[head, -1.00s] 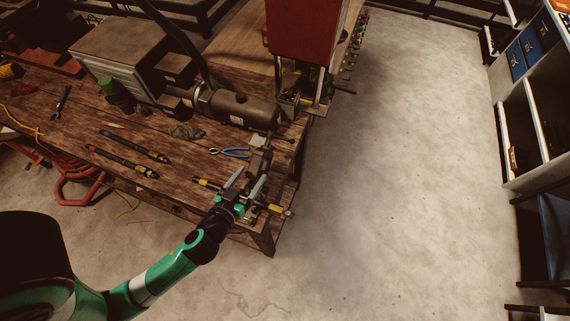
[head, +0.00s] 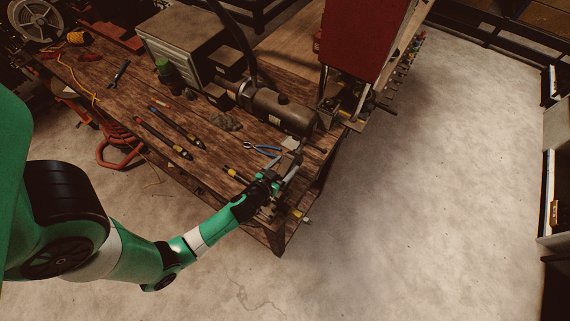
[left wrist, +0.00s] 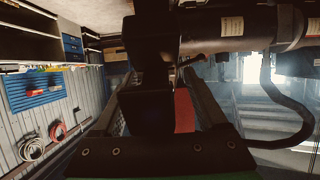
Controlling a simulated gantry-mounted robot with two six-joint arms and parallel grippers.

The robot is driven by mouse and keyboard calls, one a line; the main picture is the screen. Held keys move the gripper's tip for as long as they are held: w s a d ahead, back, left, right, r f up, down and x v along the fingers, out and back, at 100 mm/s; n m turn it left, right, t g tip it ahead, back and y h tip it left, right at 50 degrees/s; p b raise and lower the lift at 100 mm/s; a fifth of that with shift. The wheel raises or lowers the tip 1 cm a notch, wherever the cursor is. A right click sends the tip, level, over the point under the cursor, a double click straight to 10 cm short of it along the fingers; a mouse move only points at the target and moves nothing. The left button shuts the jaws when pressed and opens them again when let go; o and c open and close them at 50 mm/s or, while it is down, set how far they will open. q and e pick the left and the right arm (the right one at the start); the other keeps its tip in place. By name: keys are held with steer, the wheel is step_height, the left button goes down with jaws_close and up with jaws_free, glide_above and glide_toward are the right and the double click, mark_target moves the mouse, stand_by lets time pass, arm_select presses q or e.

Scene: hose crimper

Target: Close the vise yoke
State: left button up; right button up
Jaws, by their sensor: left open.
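The dark metal vise (head: 292,159) stands at the front right corner of the wooden bench. A hose with yellow fittings (head: 231,173) lies at the vise; its other end sticks out past the bench edge, and its middle is hidden behind my gripper. My left gripper (head: 284,178) is open close to the vise, on its near side. I cannot tell whether it touches the vise. In the left wrist view a dark upright metal part (left wrist: 150,85) stands between or just in front of the open fingers; I cannot tell if it is the yoke. My right gripper is not in view.
A dark cylindrical machine (head: 280,108) lies on the bench behind the vise. Blue-handled pliers (head: 265,151) and two hoses (head: 168,135) lie to the left. A red machine (head: 362,38) stands behind right. The floor (head: 430,190) to the right is clear.

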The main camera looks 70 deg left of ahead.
arm_select(q)
steer(key=shift+w, duration=0.1)
jaws_close()
stand_by(0.3)
stand_by(1.1)
